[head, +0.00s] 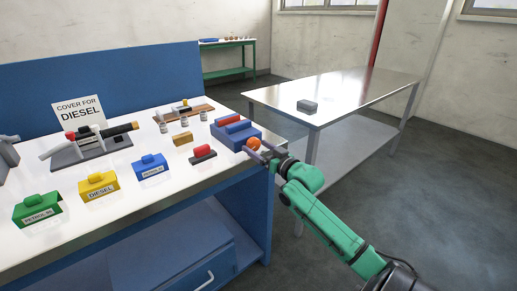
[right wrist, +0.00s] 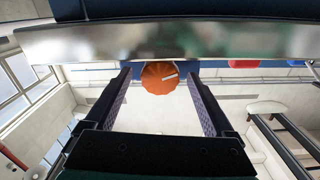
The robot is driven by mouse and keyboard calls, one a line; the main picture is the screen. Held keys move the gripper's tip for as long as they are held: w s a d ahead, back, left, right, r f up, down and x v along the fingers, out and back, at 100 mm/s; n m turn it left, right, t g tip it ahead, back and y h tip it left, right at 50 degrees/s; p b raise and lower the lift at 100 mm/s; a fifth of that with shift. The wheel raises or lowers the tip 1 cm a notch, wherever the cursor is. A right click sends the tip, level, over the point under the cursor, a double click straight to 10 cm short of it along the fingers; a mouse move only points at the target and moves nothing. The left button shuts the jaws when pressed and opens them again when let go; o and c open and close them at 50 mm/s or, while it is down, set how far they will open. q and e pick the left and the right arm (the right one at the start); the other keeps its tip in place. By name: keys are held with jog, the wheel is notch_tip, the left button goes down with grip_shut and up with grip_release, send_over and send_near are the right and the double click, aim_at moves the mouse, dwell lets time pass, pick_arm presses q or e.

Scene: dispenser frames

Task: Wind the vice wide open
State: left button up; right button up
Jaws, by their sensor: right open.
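The blue vice (head: 236,131) stands at the right end of the bench top, near its front corner. Its ribbed orange knob (head: 253,143) faces my right gripper (head: 256,147). A red block lies along the vice's top; the gap between the jaws is hard to make out. My left gripper is not in view.
The bench's metal front edge (right wrist: 200,42) runs close above my right fingers. Green (head: 37,212), yellow (head: 99,187) and blue (head: 151,168) covers stand on the bench, with a red-topped block (head: 202,154) nearer the vice. A steel table (head: 350,90) holds a grey block (head: 307,106).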

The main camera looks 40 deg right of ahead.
jog(key=c, duration=1.4)
jog(key=shift+n, duration=0.4)
jog(key=n+p, duration=0.1)
jog(key=n, duration=0.1)
jog(key=shift+n+p, duration=0.3)
jog(key=shift+p, duration=0.05)
jog(key=shift+n+p, duration=0.5)
jog(key=shift+n, duration=1)
jog(key=o, duration=1.4)
